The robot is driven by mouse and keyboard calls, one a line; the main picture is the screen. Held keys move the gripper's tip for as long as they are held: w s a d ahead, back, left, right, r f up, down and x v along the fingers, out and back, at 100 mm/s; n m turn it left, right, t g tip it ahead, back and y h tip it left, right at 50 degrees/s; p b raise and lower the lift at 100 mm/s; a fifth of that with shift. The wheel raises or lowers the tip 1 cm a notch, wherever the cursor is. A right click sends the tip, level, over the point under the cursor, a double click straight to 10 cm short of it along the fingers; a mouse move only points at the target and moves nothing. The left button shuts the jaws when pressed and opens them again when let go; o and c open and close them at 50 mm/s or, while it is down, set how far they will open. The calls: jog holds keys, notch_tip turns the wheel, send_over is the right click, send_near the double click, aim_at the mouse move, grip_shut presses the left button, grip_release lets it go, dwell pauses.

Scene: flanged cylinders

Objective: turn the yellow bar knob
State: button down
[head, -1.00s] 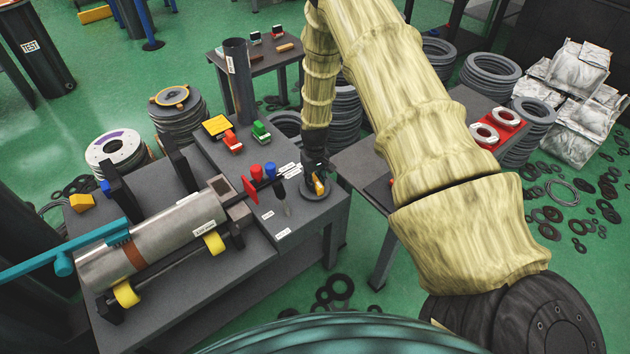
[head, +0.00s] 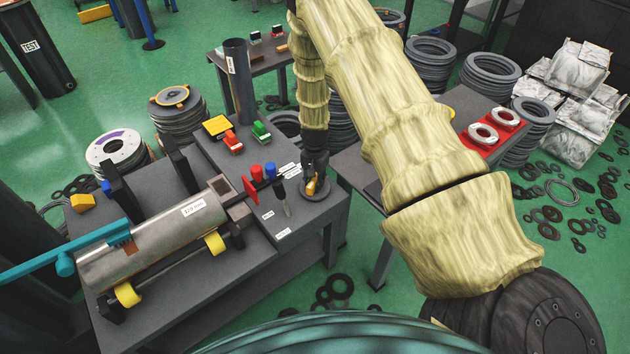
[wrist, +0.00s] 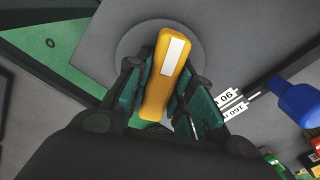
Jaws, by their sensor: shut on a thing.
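The yellow bar knob (wrist: 164,80), with a white stripe on its top, sits over a round grey base (wrist: 128,48) in the wrist view. My gripper (wrist: 158,92) has one finger on each side of the bar and is shut on it. In the head view the knob (head: 311,186) is small at the right end of the grey bench, partly hidden by my gripper (head: 314,172), which reaches it from above. The round base (head: 315,194) shows beneath it.
A steel cylinder (head: 150,240) lies on yellow rollers on the bench (head: 240,290). Red and blue knobs (head: 263,172) and printed labels stand left of my gripper. Red and green blocks (head: 233,141) sit further back. A side table with a red tray (head: 505,140) is at right.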

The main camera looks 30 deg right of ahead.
aim_at(315, 179)
jog(key=shift+w+d+m, duration=0.1)
jog(key=shift+m, duration=1.3)
jog(key=c, duration=1.2)
grip_release()
jog(key=shift+c, duration=0.2)
notch_tip(315, 179, up, 12)
